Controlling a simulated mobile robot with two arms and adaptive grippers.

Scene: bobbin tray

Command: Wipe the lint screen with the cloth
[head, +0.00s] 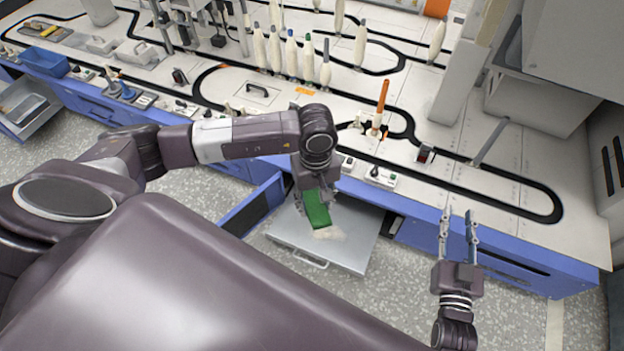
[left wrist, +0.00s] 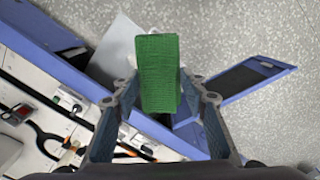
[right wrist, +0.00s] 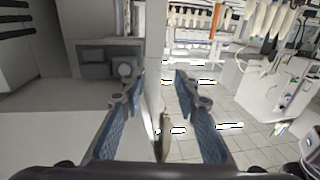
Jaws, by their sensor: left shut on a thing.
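A green cloth (head: 316,208) hangs from my left gripper (head: 311,190), which is shut on it. In the left wrist view the cloth (left wrist: 158,72) sits between the fingers. A flat grey metal panel (head: 357,238) with a front handle, seemingly the lint screen, sticks out below the bench edge. A pale patch that looks like lint (head: 329,233) lies on it just below the cloth. I cannot tell whether the cloth touches the panel. My right gripper (head: 459,215) is open and empty, right of the panel near the bench front; its spread fingers show in the right wrist view (right wrist: 160,82).
A blue door (head: 262,208) stands open left of the panel. The white bench top (head: 465,185) carries a black track, several bobbins (head: 308,58) and an orange-topped post (head: 381,105). A grey open drawer (head: 28,105) juts out far left. Speckled floor lies clear in front.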

